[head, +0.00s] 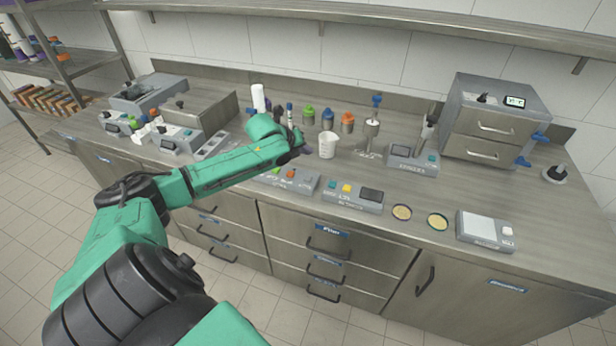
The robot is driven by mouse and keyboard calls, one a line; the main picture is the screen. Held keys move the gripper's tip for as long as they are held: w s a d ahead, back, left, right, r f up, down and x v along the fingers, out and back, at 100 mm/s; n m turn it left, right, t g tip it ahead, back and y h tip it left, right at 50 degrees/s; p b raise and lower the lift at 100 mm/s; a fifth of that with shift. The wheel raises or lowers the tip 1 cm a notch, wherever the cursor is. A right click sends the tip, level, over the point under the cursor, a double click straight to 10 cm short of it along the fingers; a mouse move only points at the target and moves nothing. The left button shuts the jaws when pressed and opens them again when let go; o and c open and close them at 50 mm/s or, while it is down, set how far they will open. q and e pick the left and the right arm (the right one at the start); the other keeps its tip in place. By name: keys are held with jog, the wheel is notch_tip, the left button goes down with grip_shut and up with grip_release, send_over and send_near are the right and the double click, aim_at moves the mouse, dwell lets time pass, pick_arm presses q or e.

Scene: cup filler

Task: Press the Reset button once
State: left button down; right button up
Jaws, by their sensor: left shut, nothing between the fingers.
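A grey button box (300,184) stands near the counter's front edge. Its green button (276,170) and orange-red button (291,174) show, and my left forearm hides part of its left end. A second grey box (352,203) to its right has a teal button (333,184), a yellow button (346,188) and a dark display. The lettering is too small to read, so I cannot tell which button is Reset. My left gripper (305,149) is shut and empty, above the counter behind the first box and left of a white cup (327,146). My right gripper is not in view.
Several bottles with coloured caps (327,118) stand behind the cup. A device with a screen (412,160) and a grey drawer unit (494,125) are to the right. Two small round dishes (402,212) and a scale (483,229) lie near the front edge.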

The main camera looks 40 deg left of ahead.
pick_arm(q)
jog(key=b, duration=0.7)
send_over(306, 180)
notch_tip(306, 180, down, 8)
jog(key=shift+r, duration=0.15)
jog(key=shift+f, duration=0.4)
jog(key=shift+f, duration=0.15)
dwell(0.9)
jog(key=shift+f, duration=0.25)
jog(key=shift+d+f, duration=0.1)
jog(key=shift+f, duration=0.45)
dwell(0.6)
jog(key=shift+r+p, duration=0.75)
jog(key=shift+r, duration=0.15)
